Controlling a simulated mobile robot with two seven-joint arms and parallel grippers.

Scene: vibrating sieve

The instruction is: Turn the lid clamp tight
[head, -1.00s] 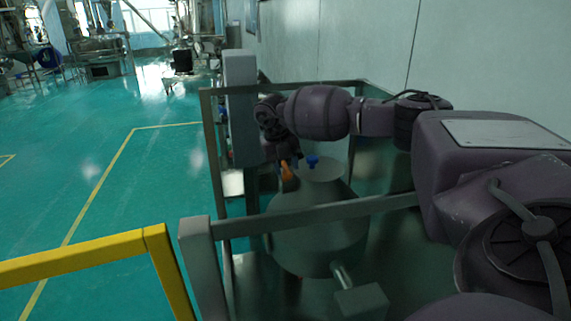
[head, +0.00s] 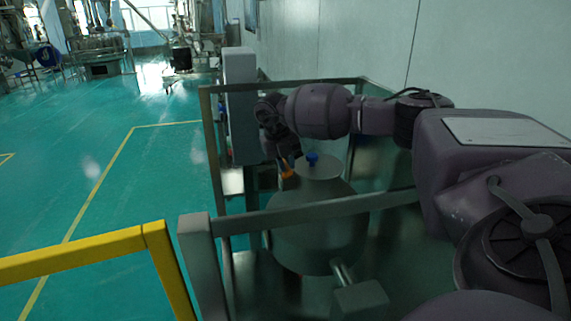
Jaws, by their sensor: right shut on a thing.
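The sieve (head: 315,235) is a grey metal vessel with a conical top inside a metal frame. A flat round lid (head: 325,168) with a blue knob (head: 312,159) sits on top of it. An orange handle (head: 287,173), which appears to be the lid clamp, stands at the lid's left edge. My right gripper (head: 285,162) reaches down from my right arm and is shut on the orange handle. The fingertips are small and dark here, and most of the clamp is hidden. My left gripper is not in view.
A metal frame rail (head: 310,211) crosses in front of the vessel. A grey post (head: 241,105) stands at the left behind it. A yellow barrier (head: 75,257) is at the front left. Open green floor lies to the left, a pale wall to the right.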

